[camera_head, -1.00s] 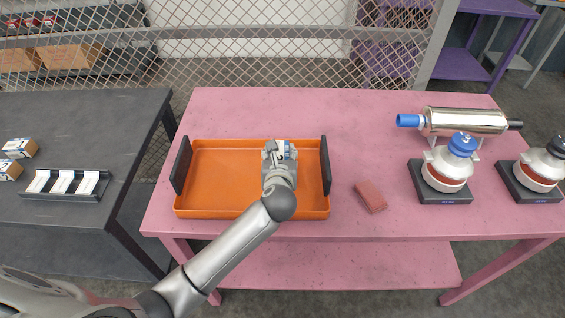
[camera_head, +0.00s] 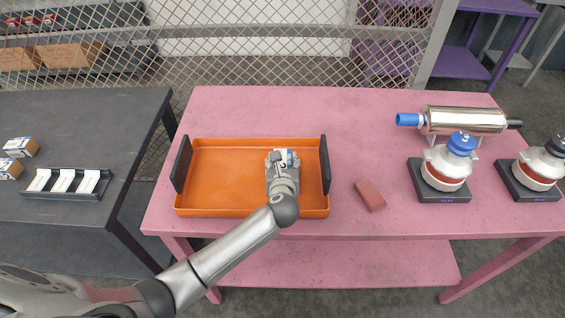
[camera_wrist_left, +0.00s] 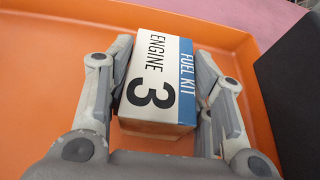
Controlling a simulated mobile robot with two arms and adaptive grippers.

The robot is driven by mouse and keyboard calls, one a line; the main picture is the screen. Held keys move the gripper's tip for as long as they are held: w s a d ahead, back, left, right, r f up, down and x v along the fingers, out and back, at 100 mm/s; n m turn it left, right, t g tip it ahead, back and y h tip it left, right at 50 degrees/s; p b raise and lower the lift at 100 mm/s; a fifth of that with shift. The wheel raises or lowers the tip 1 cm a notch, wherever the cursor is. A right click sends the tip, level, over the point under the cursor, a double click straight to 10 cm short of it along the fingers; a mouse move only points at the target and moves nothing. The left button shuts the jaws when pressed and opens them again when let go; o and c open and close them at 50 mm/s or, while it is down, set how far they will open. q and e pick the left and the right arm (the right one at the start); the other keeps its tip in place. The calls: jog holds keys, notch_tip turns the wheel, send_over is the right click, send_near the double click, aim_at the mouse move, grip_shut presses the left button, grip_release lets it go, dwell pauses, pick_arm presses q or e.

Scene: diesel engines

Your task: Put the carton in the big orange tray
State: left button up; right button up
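The carton (camera_wrist_left: 160,85) is white and blue, marked "FUEL KIT ENGINE 3" in the left wrist view. In the head view a small part of the carton (camera_head: 290,156) shows at the tip of my left gripper (camera_head: 283,160). My left gripper (camera_wrist_left: 160,95) has a finger close along each side of the carton and appears shut on it. The carton is over the right part of the big orange tray (camera_head: 225,211), inside its walls. Whether it touches the tray floor is hard to tell. My right gripper is not in view.
The tray has dark upright end handles (camera_head: 326,165) and stands on a pink table (camera_head: 260,105). A red sponge-like block (camera_head: 370,196) lies right of it. A metal cylinder (camera_head: 465,121) and domed parts stand farther right. A dark table (camera_head: 80,120) holds other cartons (camera_head: 20,147).

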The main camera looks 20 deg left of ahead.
pick_arm(q)
jog(key=o, duration=0.3)
jog(key=shift+r, duration=0.1)
jog(key=shift+r, duration=0.2)
jog(key=shift+s+d, duration=0.1)
jog(key=shift+s, duration=0.15)
jog(key=b+v, duration=0.1)
jog(key=v, duration=1)
jog(key=shift+s, duration=0.2)
jog(key=shift+r, duration=0.1)
